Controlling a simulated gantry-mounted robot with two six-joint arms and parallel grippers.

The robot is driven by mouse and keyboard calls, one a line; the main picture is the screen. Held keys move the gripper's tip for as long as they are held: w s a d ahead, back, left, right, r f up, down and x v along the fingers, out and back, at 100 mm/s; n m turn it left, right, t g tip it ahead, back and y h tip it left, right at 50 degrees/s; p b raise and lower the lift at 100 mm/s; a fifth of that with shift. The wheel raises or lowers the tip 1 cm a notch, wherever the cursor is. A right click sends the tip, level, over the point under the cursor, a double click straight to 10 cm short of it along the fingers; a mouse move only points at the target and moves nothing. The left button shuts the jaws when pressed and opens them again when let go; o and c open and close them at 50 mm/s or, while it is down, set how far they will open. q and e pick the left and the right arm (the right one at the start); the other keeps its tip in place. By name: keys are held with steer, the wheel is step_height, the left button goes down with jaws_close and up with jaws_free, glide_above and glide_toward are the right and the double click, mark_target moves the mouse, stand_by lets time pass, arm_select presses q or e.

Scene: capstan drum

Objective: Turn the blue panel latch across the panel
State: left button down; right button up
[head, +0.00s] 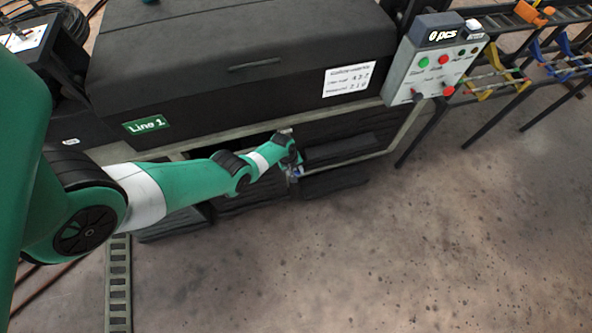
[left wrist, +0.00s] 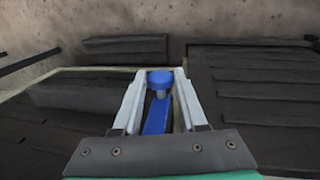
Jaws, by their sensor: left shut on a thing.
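The blue panel latch (left wrist: 157,112) shows in the left wrist view, with a round blue knob at its far end and a flat blue bar running back toward the gripper's base. My left gripper (left wrist: 160,74) is shut on it, with one pale finger on each side of the knob. In the head view the left gripper (head: 296,169) is at the low front of the machine, and the latch is mostly hidden there. Dark slatted panels (left wrist: 262,90) lie on both sides of the latch, edged by a pale frame. My right gripper is not in view.
The dark machine housing (head: 240,60) with a "Line 1" sign stands above the work spot. A control box (head: 437,62) with coloured buttons is at its right end, and a rack (head: 490,85) with coloured parts stands beyond. The concrete floor (head: 430,240) in front is clear.

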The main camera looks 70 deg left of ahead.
arm_select(q)
steer(key=shift+s+f+t+p, duration=0.1)
steer(key=shift+s+t+p, duration=0.2)
steer(key=shift+t, duration=0.6)
steer(key=shift+f+t, duration=0.15)
steer(key=shift+t, duration=0.55)
steer(key=t+b, duration=0.2)
steer(key=b, duration=0.1)
steer(key=shift+s+f, duration=0.15)
steer(key=shift+f, duration=0.05)
steer(key=shift+r+t+b, duration=0.1)
steer(key=shift+t+b, duration=0.35)
steer(key=shift+t, duration=0.25)
steer(key=shift+c, duration=2.3)
jaws_free()
steer(key=shift+r, duration=0.1)
